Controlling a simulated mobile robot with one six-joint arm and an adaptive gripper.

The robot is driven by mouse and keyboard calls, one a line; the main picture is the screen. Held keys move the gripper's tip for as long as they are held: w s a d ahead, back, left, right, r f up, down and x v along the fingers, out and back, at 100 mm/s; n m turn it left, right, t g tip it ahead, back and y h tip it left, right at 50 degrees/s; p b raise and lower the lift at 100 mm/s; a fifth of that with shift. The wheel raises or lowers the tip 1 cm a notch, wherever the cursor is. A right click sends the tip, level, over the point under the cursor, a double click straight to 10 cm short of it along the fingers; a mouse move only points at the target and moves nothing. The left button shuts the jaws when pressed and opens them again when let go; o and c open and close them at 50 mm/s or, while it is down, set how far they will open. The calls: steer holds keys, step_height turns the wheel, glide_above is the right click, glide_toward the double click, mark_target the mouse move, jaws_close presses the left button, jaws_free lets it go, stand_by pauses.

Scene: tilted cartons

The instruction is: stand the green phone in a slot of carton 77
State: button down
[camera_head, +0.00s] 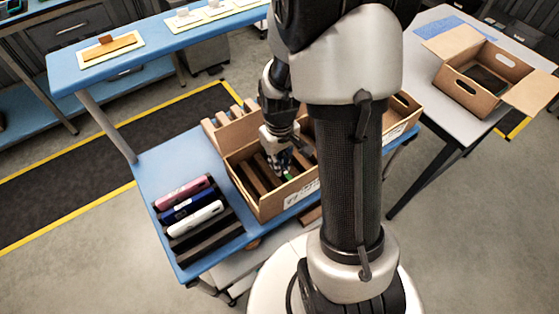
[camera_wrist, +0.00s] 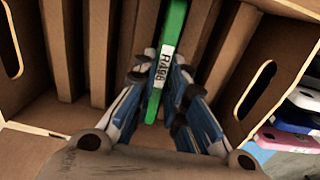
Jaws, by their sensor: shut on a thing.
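The green phone (camera_wrist: 174,30) is held on edge, with a white label facing the wrist camera. My gripper (camera_wrist: 161,80) is shut on it, one finger on each side. In the head view my gripper (camera_head: 281,158) reaches down into an open carton (camera_head: 268,207) with brown dividers, and a bit of green shows below the fingers. The carton's wall label is too small to read. In the wrist view the phone's far end lies among the upright dividers (camera_wrist: 93,50). I cannot tell whether it touches the slot floor.
A black rack left of the carton holds a pink phone (camera_head: 182,192), a blue phone (camera_head: 188,206) and a white phone (camera_head: 195,220). Another carton (camera_head: 403,112) stands to the right, partly hidden by my arm. An open box (camera_head: 457,92) sits on the grey table.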

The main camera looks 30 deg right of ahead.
steer(key=c, duration=1.5)
jaws_free()
steer(key=shift+c, duration=0.2)
step_height(320, 180, up, 12)
steer(key=shift+r, duration=0.1)
step_height(320, 180, up, 7)
steer(key=p, duration=0.6)
